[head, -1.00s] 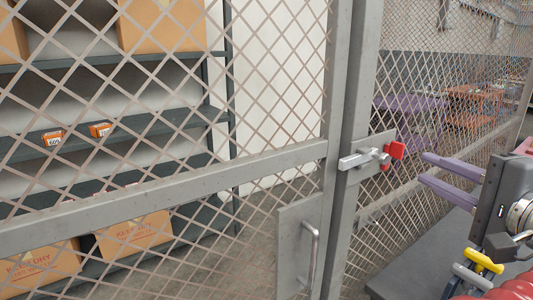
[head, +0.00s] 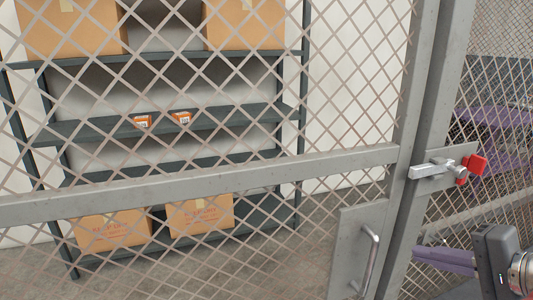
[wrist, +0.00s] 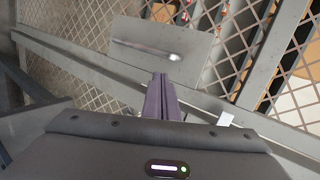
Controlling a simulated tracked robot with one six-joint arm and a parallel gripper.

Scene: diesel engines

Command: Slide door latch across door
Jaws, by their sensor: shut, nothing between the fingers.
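The door latch (head: 440,170) is a silver bar with a round knob and a red end piece, on a grey plate at the post beside the mesh door (head: 300,170). Its left tip lies at about the seam between door and post; I cannot tell whether it crosses. My gripper (head: 432,258) is below the latch and apart from it in the head view, its purple fingers together and empty. In the wrist view the shut fingers (wrist: 160,82) point toward the grey door plate (wrist: 165,48) with its silver pull handle (wrist: 147,48). The latch is not clear in the wrist view.
The pull handle (head: 369,262) stands out from the door's lower right, left of my gripper. Behind the mesh are dark shelves (head: 90,128) with cardboard boxes (head: 110,232) and small orange boxes (head: 182,118). Mesh panels continue at the right.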

